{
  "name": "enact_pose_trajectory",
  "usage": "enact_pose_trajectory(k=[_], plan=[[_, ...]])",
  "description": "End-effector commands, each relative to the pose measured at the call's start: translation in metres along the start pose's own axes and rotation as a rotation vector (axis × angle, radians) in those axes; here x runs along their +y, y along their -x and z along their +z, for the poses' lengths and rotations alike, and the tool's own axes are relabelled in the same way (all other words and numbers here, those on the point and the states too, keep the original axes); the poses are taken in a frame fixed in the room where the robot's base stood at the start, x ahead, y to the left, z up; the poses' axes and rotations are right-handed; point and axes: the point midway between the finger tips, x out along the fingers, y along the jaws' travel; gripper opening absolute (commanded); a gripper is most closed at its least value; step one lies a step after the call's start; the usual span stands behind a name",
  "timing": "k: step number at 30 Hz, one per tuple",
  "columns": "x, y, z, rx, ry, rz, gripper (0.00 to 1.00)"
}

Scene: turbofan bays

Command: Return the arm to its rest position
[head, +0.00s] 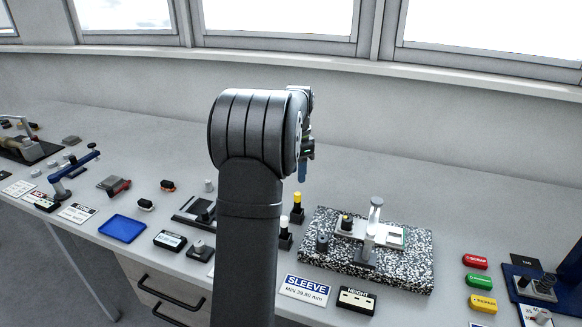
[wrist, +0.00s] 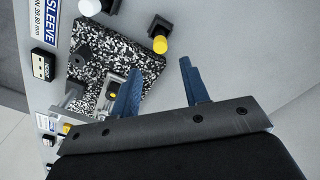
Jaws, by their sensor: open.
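My arm rises through the middle of the head view and hides part of the bench behind it. My gripper (wrist: 160,88) shows in the wrist view with its two blue fingers apart and nothing between them. In the head view only a bit of a blue finger (head: 302,172) shows beside the wrist, above the bench. The fingers appear above the bench near the speckled granite plate (head: 405,275), and one finger overlaps the plate's edge in the wrist view.
The granite plate carries a gauge stand (head: 374,222). A yellow-topped post (head: 298,208) and a white-topped post (head: 285,232) stand left of it. A SLEEVE sign (head: 305,290), a HEIGHT block (head: 356,300), a blue tray (head: 122,229) and red, green and yellow tags (head: 478,282) lie along the bench.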

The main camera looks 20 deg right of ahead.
Motion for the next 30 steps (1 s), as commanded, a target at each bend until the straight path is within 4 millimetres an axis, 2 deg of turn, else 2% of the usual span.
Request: enact_pose_trajectory(k=[4, 8, 23, 27, 30], plan=[[0.000, -0.008, 0.000, -0.001, 0.000, 0.002, 0.42], [0.000, -0.027, 0.000, -0.002, 0.000, 0.003, 0.42], [0.001, -0.125, 0.001, -0.002, 0.000, 0.004, 0.42], [-0.001, -0.102, 0.000, 0.002, 0.000, -0.003, 0.42], [0.000, -0.093, 0.000, 0.001, 0.000, -0.001, 0.42]])
